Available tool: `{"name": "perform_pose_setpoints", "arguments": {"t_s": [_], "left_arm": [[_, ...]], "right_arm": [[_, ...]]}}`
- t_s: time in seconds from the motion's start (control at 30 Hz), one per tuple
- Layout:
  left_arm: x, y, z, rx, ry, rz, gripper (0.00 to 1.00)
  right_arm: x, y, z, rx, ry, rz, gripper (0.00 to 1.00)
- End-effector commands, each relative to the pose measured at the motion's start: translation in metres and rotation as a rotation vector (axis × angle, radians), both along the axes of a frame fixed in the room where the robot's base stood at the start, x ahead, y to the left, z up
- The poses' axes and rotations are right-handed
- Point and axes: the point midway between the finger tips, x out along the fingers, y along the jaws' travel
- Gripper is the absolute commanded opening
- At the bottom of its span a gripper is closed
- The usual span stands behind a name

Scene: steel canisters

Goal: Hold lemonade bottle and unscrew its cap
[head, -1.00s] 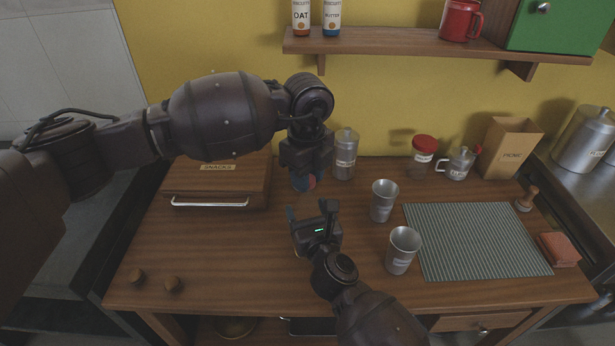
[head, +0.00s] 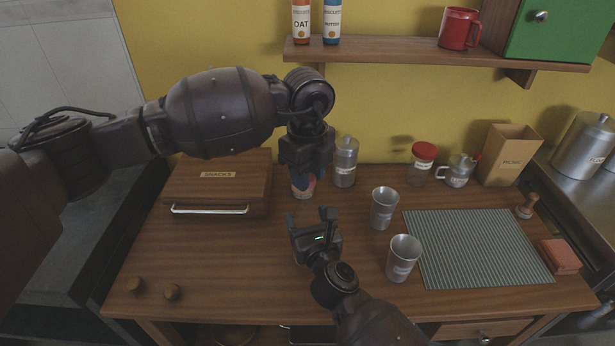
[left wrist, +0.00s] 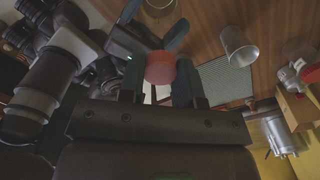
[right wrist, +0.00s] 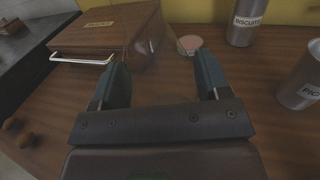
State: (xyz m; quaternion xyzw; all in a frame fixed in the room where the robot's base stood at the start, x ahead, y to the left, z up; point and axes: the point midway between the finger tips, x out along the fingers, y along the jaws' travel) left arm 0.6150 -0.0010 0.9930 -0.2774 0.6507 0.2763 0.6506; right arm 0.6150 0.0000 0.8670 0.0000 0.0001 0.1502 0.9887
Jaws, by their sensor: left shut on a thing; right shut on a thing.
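My left gripper (head: 304,178) points down from above. In the left wrist view its fingers (left wrist: 160,82) close around the sides of a red cap (left wrist: 160,68). My right gripper (head: 308,217) comes from the front, just below and nearer than the left. In the right wrist view its fingers (right wrist: 160,78) stand apart around a see-through thing, apparently the lemonade bottle, whose outline is too faint to make out. Whether the cap still sits on the bottle, I cannot tell. A salmon and white round tin (right wrist: 188,44) shows behind the right fingers.
The snacks case (head: 217,190) lies to the left. A steel canister (head: 345,162) stands behind, and two steel cups (head: 384,208) (head: 403,258) stand right of my right gripper. A striped mat (head: 478,245) lies farther right. The front left of the table is mostly clear.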

Motion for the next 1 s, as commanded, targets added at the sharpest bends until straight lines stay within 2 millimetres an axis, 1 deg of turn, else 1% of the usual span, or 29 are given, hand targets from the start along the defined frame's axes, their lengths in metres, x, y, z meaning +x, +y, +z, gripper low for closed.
{"name": "perform_pose_setpoints", "arguments": {"t_s": [0.03,0.2,0.3,0.47,0.5,0.57,0.6,0.7,1.0], "left_arm": [[0.0,0.0,0.007,-0.001,-0.002,0.0,0.03],[0.0,0.0,0.026,-0.001,-0.002,0.0,0.03],[0.0,0.0,0.03,0.0,0.0,0.0,0.03],[0.0,0.0,0.03,0.001,0.001,0.0,0.03],[0.0,0.0,0.03,0.001,0.001,0.0,0.03],[0.0,0.0,0.03,0.0,0.0,0.0,0.03],[0.0,0.0,0.03,0.0,0.0,0.0,0.03],[0.0,0.0,0.03,0.0,0.0,0.0,0.03],[0.0,0.0,0.031,0.0,0.0,0.0,0.03]], "right_arm": [[0.0,0.0,0.0,0.0,0.001,0.0,0.03],[0.0,0.0,0.0,0.0,0.001,0.0,0.03],[0.0,0.0,0.0,0.0,0.001,0.0,0.03],[0.0,0.0,0.0,0.0,0.0,0.0,0.03],[0.0,0.0,0.0,0.0,0.0,0.0,0.71],[0.0,0.0,0.0,0.0,0.0,0.0,0.8],[0.0,0.0,0.0,0.0,0.0,0.0,0.86],[0.0,0.0,0.0,0.0,0.0,0.0,0.99],[-0.001,-0.001,0.0,0.0,0.0,0.0,0.99]]}}
